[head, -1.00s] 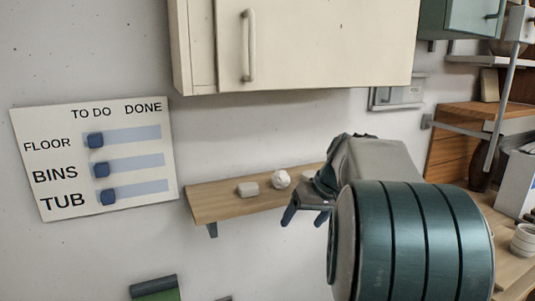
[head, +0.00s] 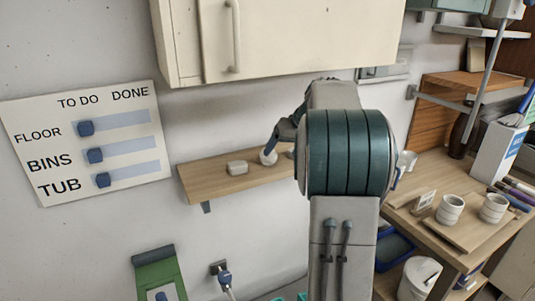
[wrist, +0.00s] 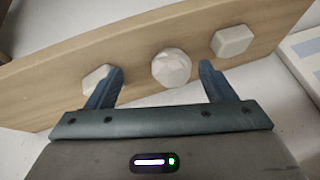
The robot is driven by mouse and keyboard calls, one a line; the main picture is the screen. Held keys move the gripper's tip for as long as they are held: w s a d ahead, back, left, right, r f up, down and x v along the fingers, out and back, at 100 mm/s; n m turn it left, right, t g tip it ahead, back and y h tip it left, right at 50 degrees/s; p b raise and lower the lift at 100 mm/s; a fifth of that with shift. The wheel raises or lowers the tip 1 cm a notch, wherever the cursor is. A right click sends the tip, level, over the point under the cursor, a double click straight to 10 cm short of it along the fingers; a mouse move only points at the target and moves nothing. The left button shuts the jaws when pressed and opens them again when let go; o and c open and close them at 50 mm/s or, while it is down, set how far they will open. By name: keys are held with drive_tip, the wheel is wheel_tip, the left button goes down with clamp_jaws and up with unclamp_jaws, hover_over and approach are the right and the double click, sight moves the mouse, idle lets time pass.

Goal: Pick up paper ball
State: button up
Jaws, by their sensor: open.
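The paper ball (head: 268,157) is a white crumpled ball on a wooden wall shelf (head: 215,180). In the wrist view the paper ball (wrist: 171,67) lies ahead of and between the fingertips of my gripper (wrist: 161,72). My gripper is open and empty, its two blue fingers pointing at the shelf. In the head view my arm hides most of my gripper (head: 272,140), and one finger overlaps the ball's outline. I cannot tell whether it touches the ball.
A pale block (head: 237,168) sits left of the ball on the shelf; in the wrist view it shows at right (wrist: 232,41). Another pale block (wrist: 98,80) is close to the left finger. A cream cupboard (head: 290,40) hangs above the shelf.

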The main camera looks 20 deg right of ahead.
drive_tip(key=shift+w+a+r+p, duration=0.1)
drive_tip(key=shift+w+a+p, duration=0.25)
drive_tip(key=shift+w, duration=0.25)
drive_tip(key=shift+w+a+r+p, duration=0.1)
drive_tip(key=shift+w+a+p, duration=0.2)
drive_tip(key=shift+w, duration=0.3)
drive_tip(key=x, duration=0.2)
drive_tip(key=shift+w+a+f, duration=0.15)
drive_tip(key=shift+w+f, duration=0.05)
drive_tip(key=shift+w, duration=0.2)
drive_tip(key=shift+w+f, duration=0.2)
drive_tip(key=shift+f, duration=0.3)
drive_tip(key=c, duration=1.1)
